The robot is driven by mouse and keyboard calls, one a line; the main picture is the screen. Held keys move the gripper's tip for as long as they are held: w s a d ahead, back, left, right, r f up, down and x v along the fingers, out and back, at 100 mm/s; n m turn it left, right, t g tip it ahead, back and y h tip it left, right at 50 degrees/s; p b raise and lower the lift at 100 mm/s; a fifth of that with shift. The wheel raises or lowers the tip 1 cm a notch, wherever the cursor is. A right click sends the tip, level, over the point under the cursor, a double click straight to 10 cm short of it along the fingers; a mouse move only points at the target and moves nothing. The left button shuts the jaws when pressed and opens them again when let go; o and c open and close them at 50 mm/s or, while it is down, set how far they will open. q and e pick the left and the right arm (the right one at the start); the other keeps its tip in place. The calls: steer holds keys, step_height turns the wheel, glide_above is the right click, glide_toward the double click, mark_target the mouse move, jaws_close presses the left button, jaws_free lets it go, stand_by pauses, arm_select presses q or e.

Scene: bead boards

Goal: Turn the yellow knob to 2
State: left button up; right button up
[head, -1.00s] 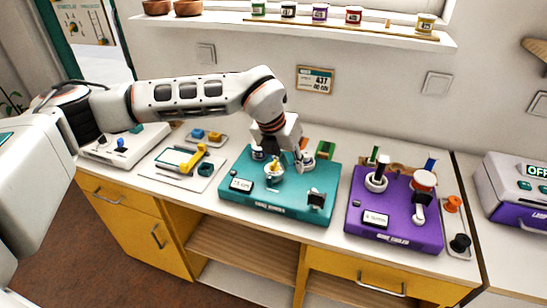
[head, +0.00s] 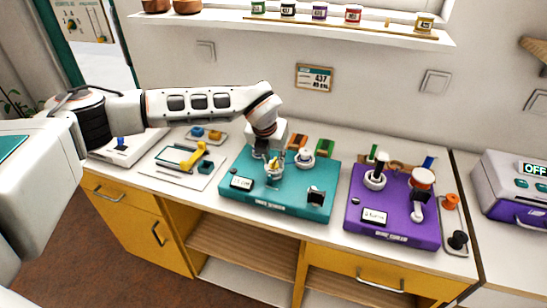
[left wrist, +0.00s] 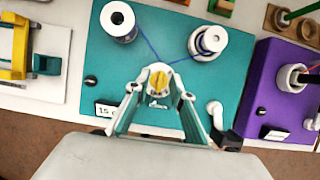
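The yellow knob (head: 275,168) stands on the teal board (head: 275,199) in the head view, partly hidden by my left gripper (head: 271,163). In the left wrist view the yellow knob (left wrist: 158,83) sits on a pale round base near the board's front middle. My left gripper (left wrist: 160,98) is over it, pointing down, its two fingers apart on either side of the knob. I cannot tell whether they touch it. The scale numbers and the knob's setting are too small to read. My right gripper is in neither view.
Two white spools (left wrist: 118,20) with blue thread stand on the teal board behind the knob. A black-and-white part (head: 316,195) is at its front right. A purple board (head: 392,222) stands to the right, a white tray with yellow tool (head: 193,158) to the left.

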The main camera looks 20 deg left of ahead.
arm_select(q)
jaws_close()
